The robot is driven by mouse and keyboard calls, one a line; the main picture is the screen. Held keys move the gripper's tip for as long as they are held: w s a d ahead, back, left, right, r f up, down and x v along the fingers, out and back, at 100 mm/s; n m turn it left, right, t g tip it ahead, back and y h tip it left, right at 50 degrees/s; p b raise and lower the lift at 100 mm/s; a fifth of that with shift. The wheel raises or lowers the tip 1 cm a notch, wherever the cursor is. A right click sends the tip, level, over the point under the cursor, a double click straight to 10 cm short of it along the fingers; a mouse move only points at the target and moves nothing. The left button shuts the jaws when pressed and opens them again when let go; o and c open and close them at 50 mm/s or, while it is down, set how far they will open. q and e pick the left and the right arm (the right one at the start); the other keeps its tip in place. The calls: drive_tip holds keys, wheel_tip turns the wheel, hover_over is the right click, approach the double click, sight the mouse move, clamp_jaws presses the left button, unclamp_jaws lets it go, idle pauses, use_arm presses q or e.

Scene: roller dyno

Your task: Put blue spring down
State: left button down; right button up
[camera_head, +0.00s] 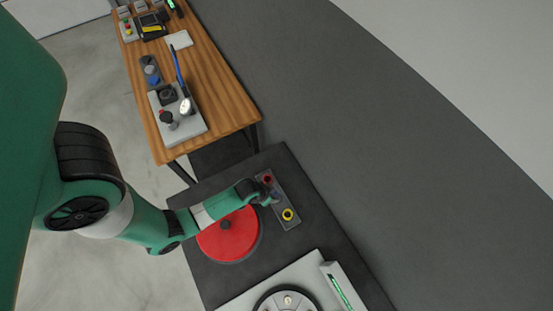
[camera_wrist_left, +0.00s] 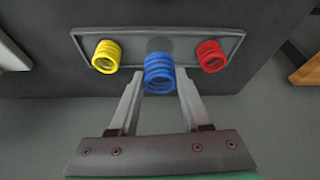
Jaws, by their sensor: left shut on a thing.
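The blue spring (camera_wrist_left: 159,73) is between the fingers of my left gripper (camera_head: 271,197), which is shut on it. In the left wrist view it looks nearer to the camera than the other springs, over the middle of a grey tray (camera_wrist_left: 222,80). A dark round patch (camera_wrist_left: 160,44) shows on the tray just beyond it. The yellow spring (camera_wrist_left: 106,57) stands at the tray's left end and the red spring (camera_wrist_left: 210,56) at its right end. In the head view the blue spring is mostly hidden by the gripper. My right gripper is not in view.
A red disc (camera_head: 229,235) with a dark knob lies beneath my left arm on the dark bench. A grey device (camera_head: 270,293) with a round dial stands at the front. A wooden table (camera_head: 217,82) with tools is farther back. Bare bench lies right of the tray.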

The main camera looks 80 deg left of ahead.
sight(276, 196)
use_arm(q)
drive_tip(key=shift+x, duration=0.9)
drive_tip(key=shift+w+a, duration=0.15)
drive_tip(key=shift+w, duration=0.2)
drive_tip(key=shift+s+b+x, duration=0.15)
drive_tip(key=shift+b+x, duration=0.45)
drive_tip(key=shift+x, duration=0.3)
drive_tip(key=shift+s+b+x, duration=0.15)
drive_tip(key=shift+b+x, duration=0.4)
drive_tip(key=shift+x, duration=0.35)
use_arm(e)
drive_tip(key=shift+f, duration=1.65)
use_arm(q)
drive_tip(key=shift+f, duration=0.25)
drive_tip(key=shift+c, duration=1.8)
unclamp_jaws()
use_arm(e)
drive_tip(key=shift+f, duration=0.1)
use_arm(q)
drive_tip(key=p+v, duration=0.8)
drive_tip(key=v, duration=0.4)
drive_tip(key=shift+p, duration=0.3)
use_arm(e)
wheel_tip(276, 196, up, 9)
